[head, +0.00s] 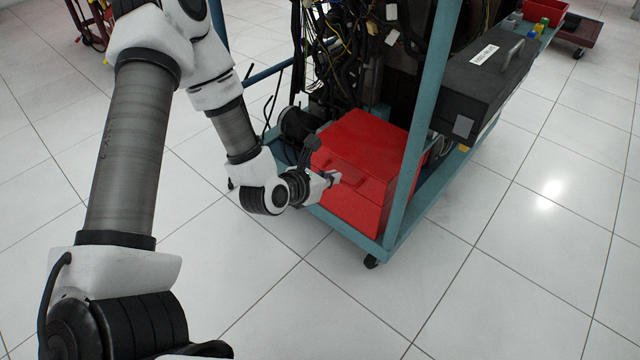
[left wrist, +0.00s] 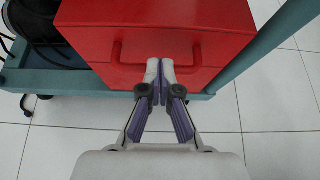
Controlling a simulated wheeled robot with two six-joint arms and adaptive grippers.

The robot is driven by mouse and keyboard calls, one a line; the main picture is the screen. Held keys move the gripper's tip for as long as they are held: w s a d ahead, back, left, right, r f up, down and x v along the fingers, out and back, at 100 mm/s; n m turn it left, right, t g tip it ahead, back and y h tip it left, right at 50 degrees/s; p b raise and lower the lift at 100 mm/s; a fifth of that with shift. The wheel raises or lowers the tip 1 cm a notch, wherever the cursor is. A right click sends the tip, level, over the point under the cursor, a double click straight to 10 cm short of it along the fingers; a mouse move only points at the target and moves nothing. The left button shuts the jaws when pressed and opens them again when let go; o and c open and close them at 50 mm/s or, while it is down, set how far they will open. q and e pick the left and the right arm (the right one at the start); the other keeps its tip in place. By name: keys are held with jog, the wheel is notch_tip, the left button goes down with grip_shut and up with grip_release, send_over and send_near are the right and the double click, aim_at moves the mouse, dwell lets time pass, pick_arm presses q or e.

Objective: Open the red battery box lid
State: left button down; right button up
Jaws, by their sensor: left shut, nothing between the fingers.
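The red battery box (head: 375,140) sits on the lower shelf of the teal engine trainer frame. Its lid looks closed in the head view. A red handle bar (left wrist: 157,56) runs across its front, seen in the left wrist view. My left gripper (head: 334,179) is in front of the box, close to the handle. In the left wrist view its fingertips (left wrist: 160,68) are shut together with nothing between them, overlapping the handle's middle. I cannot tell whether they touch it. The red box front (left wrist: 215,80) shows around the fingers. My right gripper is in neither view.
A teal frame post (head: 423,110) rises at the box's right front corner. Wires and engine parts (head: 345,45) hang behind and above the box. A dark grey case (head: 485,80) stands to the right. The tiled floor (head: 480,270) in front is clear.

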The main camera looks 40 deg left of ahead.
pick_arm(q)
jog(key=shift+w+r, duration=0.15)
jog(key=shift+w, duration=0.05)
jog(key=shift+r+p, duration=0.25)
jog(key=shift+p, duration=0.25)
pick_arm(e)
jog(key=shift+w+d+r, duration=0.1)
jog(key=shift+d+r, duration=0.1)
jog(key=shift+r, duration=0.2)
